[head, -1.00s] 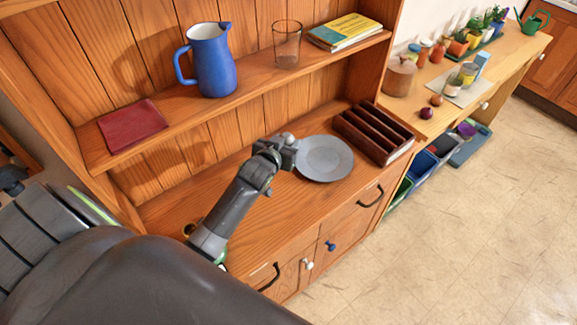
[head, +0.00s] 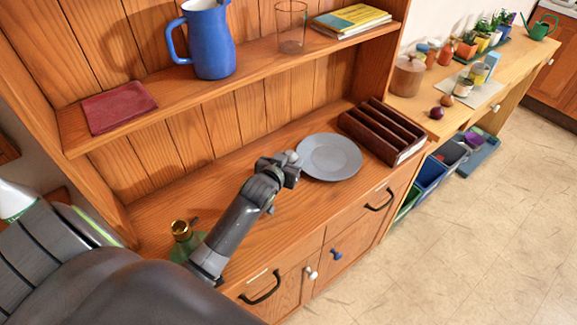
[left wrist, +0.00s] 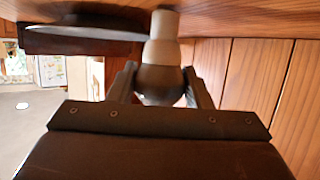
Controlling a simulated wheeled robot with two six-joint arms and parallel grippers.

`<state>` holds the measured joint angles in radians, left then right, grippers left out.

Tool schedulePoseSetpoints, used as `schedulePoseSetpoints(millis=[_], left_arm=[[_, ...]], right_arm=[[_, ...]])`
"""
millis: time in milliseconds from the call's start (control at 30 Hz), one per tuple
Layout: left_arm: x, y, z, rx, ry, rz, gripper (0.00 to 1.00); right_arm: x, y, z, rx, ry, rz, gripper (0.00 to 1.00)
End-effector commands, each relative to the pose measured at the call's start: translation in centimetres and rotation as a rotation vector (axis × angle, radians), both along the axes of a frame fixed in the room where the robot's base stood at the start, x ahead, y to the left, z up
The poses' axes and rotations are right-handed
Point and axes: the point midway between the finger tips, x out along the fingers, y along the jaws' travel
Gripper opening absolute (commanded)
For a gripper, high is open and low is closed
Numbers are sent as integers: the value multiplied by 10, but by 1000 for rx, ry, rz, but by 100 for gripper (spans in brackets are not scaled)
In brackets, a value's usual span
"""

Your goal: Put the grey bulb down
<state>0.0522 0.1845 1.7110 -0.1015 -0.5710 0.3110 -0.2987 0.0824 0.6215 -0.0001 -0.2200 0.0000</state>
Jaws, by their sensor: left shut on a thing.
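The grey bulb (left wrist: 160,62) is pale grey, with a round lower part and a narrow neck. In the left wrist view it sits between the two fingers of my left gripper (left wrist: 158,88), which is shut on it. The neck points toward the wooden counter surface (left wrist: 225,18); I cannot tell whether it touches. In the head view my left gripper (head: 290,172) is low over the cabinet counter (head: 165,203), just left of the grey plate (head: 330,157). Only a small light part of the bulb (head: 292,156) shows there. My right gripper is not in view.
A dark slotted rack (head: 383,132) stands right of the plate. A green glass item with a brass top (head: 181,229) stands near my left forearm. The shelf above holds a blue jug (head: 210,45), a glass (head: 290,28) and books (head: 350,19). The counter's back left is clear.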

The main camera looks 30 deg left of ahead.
Motion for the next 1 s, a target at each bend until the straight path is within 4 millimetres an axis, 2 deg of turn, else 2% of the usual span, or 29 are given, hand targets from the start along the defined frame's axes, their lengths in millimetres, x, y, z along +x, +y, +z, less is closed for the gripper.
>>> schedulePoseSetpoints(millis=[400, 433, 600, 1000], left_arm=[[0, 0, -5, 0, 0, 0, 23], [0, 0, -5, 0, 0, 0, 48], [0, 0, -4, 0, 0, 0, 67], [-4, -1, 1, 0, -1, 0, 67]], right_arm=[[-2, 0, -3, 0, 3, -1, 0], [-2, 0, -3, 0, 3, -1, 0], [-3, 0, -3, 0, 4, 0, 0], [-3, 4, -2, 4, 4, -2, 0]])
